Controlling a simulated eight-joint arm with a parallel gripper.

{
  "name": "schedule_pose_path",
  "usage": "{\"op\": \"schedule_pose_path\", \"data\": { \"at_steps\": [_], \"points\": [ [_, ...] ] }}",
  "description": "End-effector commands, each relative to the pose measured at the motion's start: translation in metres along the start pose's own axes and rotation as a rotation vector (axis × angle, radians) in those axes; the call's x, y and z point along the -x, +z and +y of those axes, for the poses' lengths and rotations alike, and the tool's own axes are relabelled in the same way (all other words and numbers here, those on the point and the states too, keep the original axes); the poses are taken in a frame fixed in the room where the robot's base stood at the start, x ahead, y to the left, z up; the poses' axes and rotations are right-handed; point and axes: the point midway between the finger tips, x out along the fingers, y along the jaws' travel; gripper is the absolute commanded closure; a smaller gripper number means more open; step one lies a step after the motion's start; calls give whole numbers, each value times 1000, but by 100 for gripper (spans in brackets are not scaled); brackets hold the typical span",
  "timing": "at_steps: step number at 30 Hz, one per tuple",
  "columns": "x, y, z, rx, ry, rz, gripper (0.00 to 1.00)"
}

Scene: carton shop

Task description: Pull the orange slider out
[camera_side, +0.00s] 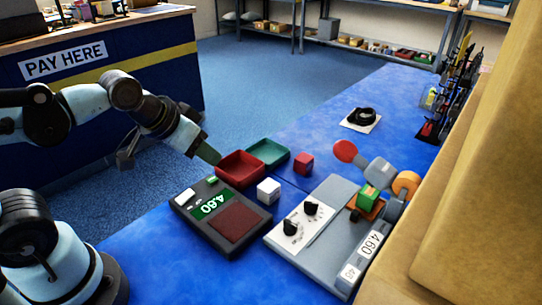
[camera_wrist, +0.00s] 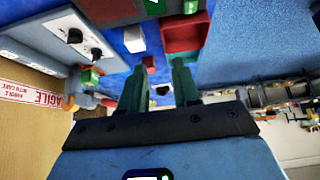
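An orange slider (camera_side: 366,207) sits low on the right part of a grey panel (camera_side: 335,195), with a small green block (camera_side: 368,194) on top of it. In the wrist view, the green block (camera_wrist: 91,76) shows at the left, and the slider there is too small to make out clearly.
Two black knobs (camera_side: 302,216), an orange disc (camera_side: 406,184) and a red paddle (camera_side: 345,151) surround the slider. Large cardboard (camera_side: 480,170) stands right.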

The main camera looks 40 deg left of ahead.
Motion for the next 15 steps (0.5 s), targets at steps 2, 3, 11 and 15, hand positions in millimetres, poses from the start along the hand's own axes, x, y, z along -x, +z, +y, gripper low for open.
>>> {"op": "schedule_pose_path", "data": {
  "at_steps": [2,3,11,15],
  "points": [
    [0,-15,13,-6,13,-19,56],
    [-1,-23,20,-6,19,-31,55],
    [-15,-71,84,-6,37,-113,55],
    [-29,-89,127,-8,34,-149,55]
  ]
}}
